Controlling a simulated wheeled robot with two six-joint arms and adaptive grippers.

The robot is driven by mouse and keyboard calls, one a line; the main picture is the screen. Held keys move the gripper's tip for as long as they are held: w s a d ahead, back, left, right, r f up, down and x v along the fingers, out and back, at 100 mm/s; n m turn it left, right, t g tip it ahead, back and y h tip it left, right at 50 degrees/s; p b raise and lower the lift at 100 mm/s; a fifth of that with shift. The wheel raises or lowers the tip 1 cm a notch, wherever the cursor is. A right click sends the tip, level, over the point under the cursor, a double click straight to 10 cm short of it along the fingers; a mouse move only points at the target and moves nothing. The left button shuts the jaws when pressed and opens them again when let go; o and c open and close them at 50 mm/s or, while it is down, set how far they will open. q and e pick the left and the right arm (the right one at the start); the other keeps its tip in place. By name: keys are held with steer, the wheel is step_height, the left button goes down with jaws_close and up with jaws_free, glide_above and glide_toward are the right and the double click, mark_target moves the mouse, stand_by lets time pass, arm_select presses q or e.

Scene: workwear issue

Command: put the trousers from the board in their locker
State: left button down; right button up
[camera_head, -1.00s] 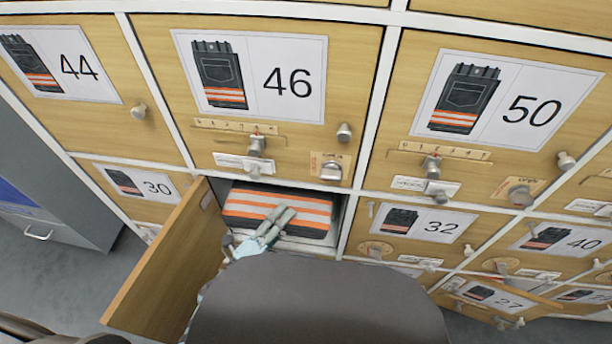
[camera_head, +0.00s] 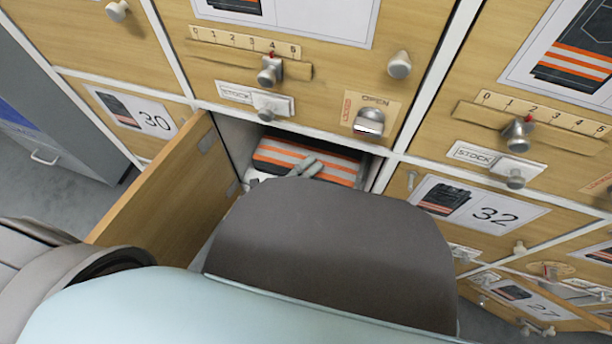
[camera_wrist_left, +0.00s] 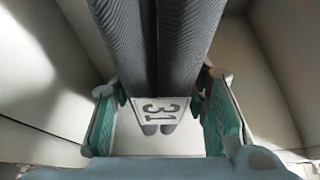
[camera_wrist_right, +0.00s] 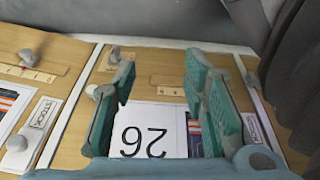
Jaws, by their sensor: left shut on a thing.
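The folded dark trousers with orange and pale stripes (camera_head: 275,153) are inside the open locker in the head view. In the left wrist view their dark ribbed layers (camera_wrist_left: 180,45) run between the fingers. My left gripper (camera_head: 306,166) reaches into the locker and is shut on the trousers. I cannot tell whether the trousers rest on the locker floor. The open locker door (camera_head: 170,190) swings out to the left. My right gripper (camera_wrist_right: 160,70) is open and empty, in front of a locker labelled 26.
Closed lockers surround the opening, including 30 (camera_head: 140,118) and 32 (camera_head: 475,210). Knobs and number sliders (camera_head: 268,72) stick out above it. Another door by label 27 (camera_head: 530,300) appears ajar. My own body hides the lower part of the opening.

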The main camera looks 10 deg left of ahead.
arm_select(q)
steer(key=shift+w+d+f, duration=0.15)
steer(key=shift+d+f, duration=0.05)
steer(key=shift+d, duration=0.15)
steer(key=c, duration=1)
jaws_free()
steer(key=shift+o, duration=0.3)
arm_select(e)
steer(key=shift+w+r, duration=0.2)
steer(key=shift+r, duration=0.3)
arm_select(q)
steer(key=shift+s+a, duration=0.1)
steer(key=shift+s, duration=0.15)
steer(key=p+v, duration=0.2)
steer(key=v, duration=1)
arm_select(e)
steer(key=s+f, duration=0.1)
steer(key=f, duration=0.2)
steer(key=shift+s+d, duration=0.2)
steer(key=shift+s, duration=0.15)
arm_select(q)
steer(key=shift+f, duration=0.2)
